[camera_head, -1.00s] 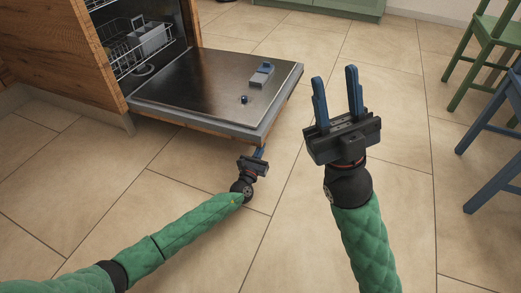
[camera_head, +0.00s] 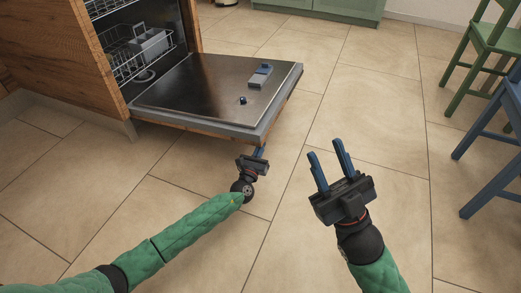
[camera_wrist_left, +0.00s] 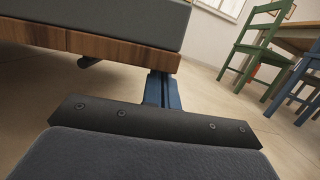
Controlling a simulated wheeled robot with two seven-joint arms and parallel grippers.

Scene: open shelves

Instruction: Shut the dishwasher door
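The dishwasher door (camera_head: 200,90) hangs open and close to level in front of the dishwasher, its steel inner face up. Its wood-faced edge also shows in the left wrist view (camera_wrist_left: 90,45). My left gripper (camera_head: 260,152) is low, at the door's outer edge near the front corner. Its blue fingers (camera_wrist_left: 162,90) look closed together, with their tips reaching up to or under the door's edge; I cannot tell whether they touch it. My right gripper (camera_head: 330,165) is open and empty, over the floor to the right of the door.
The dishwasher's wire rack (camera_head: 125,60) is inside the wooden cabinet (camera_head: 60,60). A green chair (camera_head: 485,50) and a blue chair (camera_head: 495,125) stand at the right. Green cabinets (camera_head: 330,8) are at the back. The tiled floor right of the door is clear.

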